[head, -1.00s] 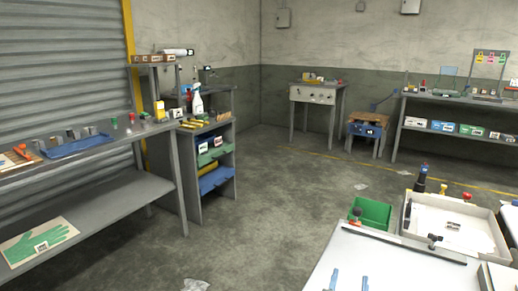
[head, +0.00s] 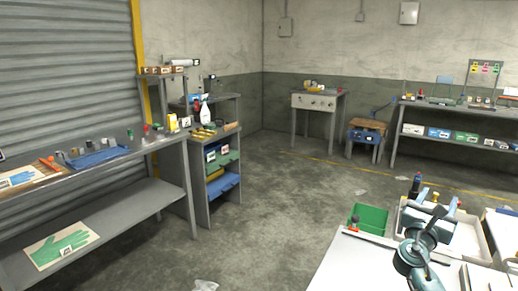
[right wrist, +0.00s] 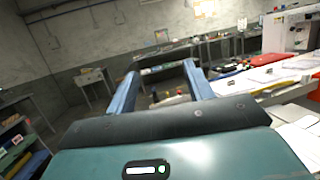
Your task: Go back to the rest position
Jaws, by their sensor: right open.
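My right gripper (head: 432,202) is raised at the right of the head view, in front of the white tray. Its two blue fingers are apart with nothing between them. They also stand apart and empty in the right wrist view (right wrist: 162,90). My left gripper is out of view. A film package with a green glove picture (head: 62,246) lies on the lower shelf of the left bench. Another flat package with a blue picture (head: 20,178) lies on the bench top at the left edge.
The white tray (head: 478,238) and a green bin (head: 370,218) stand on the white-topped table (head: 345,265) at lower right. The left bench (head: 125,205) runs along the shutter. A shelf unit (head: 205,190) stands beyond it. The floor (head: 270,215) between is mostly clear.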

